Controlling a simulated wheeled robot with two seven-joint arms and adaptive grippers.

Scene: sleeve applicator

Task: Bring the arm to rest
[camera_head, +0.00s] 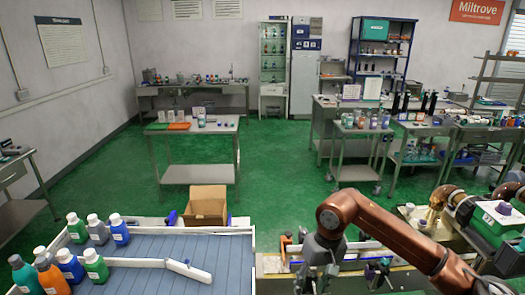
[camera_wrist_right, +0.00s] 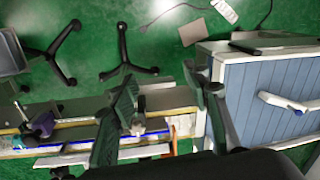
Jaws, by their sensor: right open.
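My right arm (camera_head: 375,225), bronze-coloured, comes in from the lower right of the head view and bends at a raised joint. It reaches down to my right gripper (camera_head: 318,278), which is dark and hangs over the bench with the blue-edged rail. In the right wrist view the two dark fingers of the right gripper (camera_wrist_right: 163,88) stand apart with nothing held between them. The rail and bench show below and between them. My left gripper is in neither view.
A blue slatted table (camera_head: 140,278) with a white guide bar (camera_head: 175,265) and several coloured bottles (camera_head: 95,265) is at the lower left. An open cardboard box (camera_head: 206,205) stands behind it. Machinery (camera_head: 495,225) crowds the right. Green floor (camera_head: 280,190) lies open beyond.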

